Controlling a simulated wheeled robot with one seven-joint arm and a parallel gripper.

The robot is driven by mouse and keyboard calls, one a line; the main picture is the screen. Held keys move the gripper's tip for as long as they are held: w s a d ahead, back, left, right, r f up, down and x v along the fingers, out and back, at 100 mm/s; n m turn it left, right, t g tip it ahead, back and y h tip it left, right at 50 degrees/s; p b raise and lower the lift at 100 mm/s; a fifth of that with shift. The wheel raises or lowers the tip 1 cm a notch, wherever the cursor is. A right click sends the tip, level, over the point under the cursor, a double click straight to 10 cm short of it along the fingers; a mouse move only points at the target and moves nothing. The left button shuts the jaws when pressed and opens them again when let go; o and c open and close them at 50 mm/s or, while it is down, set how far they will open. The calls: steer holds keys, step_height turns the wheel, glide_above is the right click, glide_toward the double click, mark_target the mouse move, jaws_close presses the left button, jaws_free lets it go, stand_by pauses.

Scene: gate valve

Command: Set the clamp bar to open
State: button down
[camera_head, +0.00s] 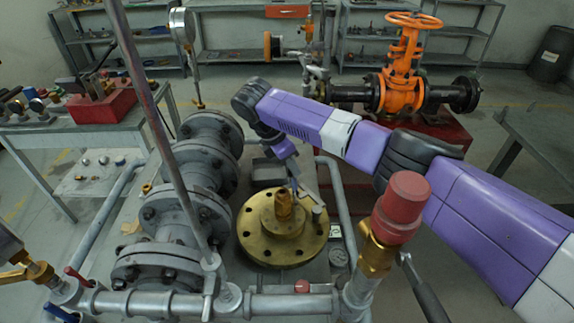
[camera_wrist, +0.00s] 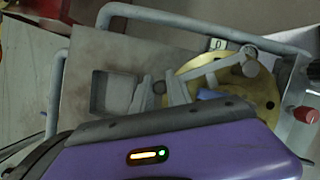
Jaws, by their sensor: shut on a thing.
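The clamp bar (camera_wrist: 218,70) is a short grey bar lying across the brass flange (camera_head: 258,238). In the wrist view a round grey post stands at its right end, and a small plate marked "0" lies just beyond. In the head view my gripper (camera_head: 303,184) reaches down over the flange beside its brass centre stub. My gripper (camera_wrist: 160,80) also shows in the wrist view as two grey fingers near the bar's left end. It is shut on the bar, though the contact itself is hard to make out. The flange (camera_wrist: 262,98) is partly hidden by my purple wrist.
Grey flanged pipework (camera_head: 205,215) stands left of the brass flange. A slanted grey rod (camera_head: 150,110) stands in front. A grey pipe rail (camera_wrist: 150,14) borders the plate, with a square recess (camera_wrist: 113,92).

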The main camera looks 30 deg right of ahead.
steer(key=shift+d, duration=0.15)
steer(key=c, duration=1.6)
jaws_free()
steer(key=v, duration=0.8)
steer(key=shift+b, duration=0.35)
steer(key=shift+f, duration=0.1)
